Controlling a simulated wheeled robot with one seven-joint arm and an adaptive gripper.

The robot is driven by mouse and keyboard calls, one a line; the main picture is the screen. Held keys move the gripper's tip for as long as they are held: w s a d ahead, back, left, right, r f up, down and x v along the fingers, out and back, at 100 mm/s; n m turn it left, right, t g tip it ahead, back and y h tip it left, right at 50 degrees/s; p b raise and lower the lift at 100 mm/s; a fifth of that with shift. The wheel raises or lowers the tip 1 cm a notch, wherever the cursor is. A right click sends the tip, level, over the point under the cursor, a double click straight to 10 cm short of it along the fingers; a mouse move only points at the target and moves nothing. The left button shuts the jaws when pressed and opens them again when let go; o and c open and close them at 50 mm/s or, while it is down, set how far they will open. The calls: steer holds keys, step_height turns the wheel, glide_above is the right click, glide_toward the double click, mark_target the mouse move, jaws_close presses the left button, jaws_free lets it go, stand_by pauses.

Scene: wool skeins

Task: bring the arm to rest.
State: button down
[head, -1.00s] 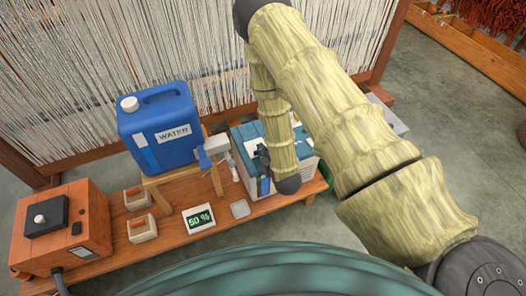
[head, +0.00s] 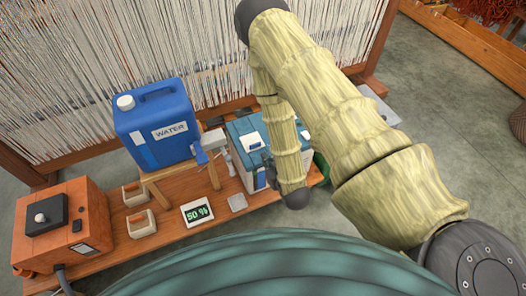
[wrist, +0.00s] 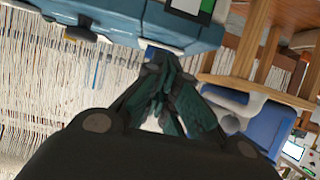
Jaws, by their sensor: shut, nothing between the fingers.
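My arm, in pale yellow-green sleeves, reaches from the lower right up to the top middle and folds back down. My gripper (head: 268,172) is small, dark and partly hidden by my forearm in the head view. It is beside the front of a teal and white box (head: 246,128) on the bench. In the wrist view my gripper (wrist: 160,75) is shut and its dark green fingers meet with nothing between them. The teal box (wrist: 110,15) shows just beyond the fingertips; I cannot tell whether they touch.
A wooden bench (head: 180,238) carries a blue water jug (head: 150,115) on a stand, an orange box (head: 70,240), a display (head: 197,212) reading 50 % and two small wooden-topped blocks. A loom with pale threads (head: 60,60) stands behind. Grey floor (head: 440,80) is open at the right.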

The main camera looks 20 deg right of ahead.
steer(key=shift+s+f, duration=0.2)
steer(key=shift+s, duration=0.35)
